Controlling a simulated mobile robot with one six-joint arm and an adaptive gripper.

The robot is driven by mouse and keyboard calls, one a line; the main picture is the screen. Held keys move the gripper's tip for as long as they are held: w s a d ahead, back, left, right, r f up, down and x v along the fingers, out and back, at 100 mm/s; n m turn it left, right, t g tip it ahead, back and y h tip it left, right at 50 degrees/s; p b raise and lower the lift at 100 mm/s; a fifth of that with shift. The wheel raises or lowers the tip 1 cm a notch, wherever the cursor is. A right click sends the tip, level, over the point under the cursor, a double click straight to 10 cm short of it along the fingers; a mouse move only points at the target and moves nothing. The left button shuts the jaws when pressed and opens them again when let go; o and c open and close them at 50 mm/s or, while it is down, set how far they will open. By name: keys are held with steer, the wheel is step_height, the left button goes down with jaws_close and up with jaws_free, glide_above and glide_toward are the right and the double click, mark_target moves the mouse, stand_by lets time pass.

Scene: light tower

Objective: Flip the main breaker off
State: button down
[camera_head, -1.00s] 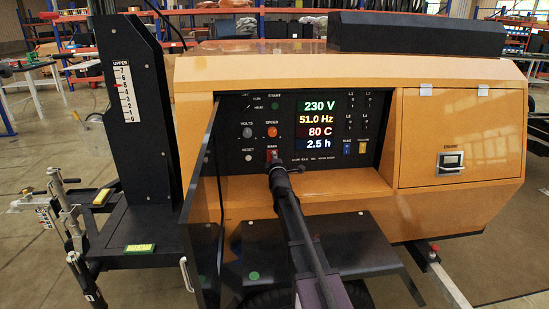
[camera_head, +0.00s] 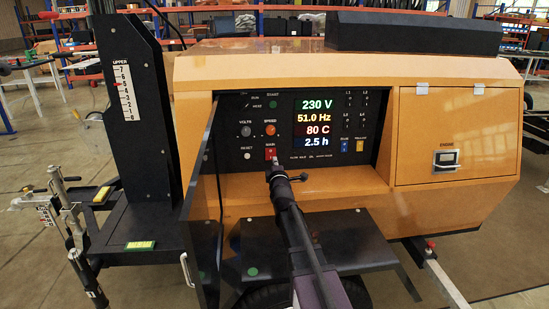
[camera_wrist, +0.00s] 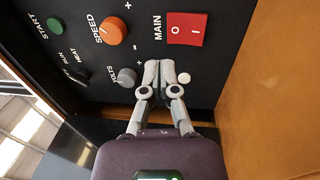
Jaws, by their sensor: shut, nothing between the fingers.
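The main breaker is a red rocker switch (camera_wrist: 188,30) marked O and I, beside the label MAIN on the black control panel (camera_head: 230,110). In the head view the red switch (camera_head: 271,153) shows just above my gripper (camera_head: 275,166). In the wrist view my gripper (camera_wrist: 159,66) is shut and empty, with its fingertips close to the panel. The tips lie beside the switch, below and left of it in that picture, and look apart from it. I cannot tell how far they are from the panel face.
An orange speed knob (camera_wrist: 113,31), a grey volts knob (camera_wrist: 127,77) and a white reset button (camera_wrist: 184,78) surround the fingertips. The open black panel door (camera_head: 205,190) stands left of my arm. A black shelf (camera_head: 350,240) lies below the panel.

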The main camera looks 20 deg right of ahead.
steer(key=shift+s+a+r, duration=0.1)
steer(key=shift+s, duration=0.8)
steer(key=shift+s+a+r, duration=0.15)
steer(key=shift+s, duration=0.8)
steer(key=shift+s+a+r, duration=0.1)
steer(key=shift+s, duration=0.8)
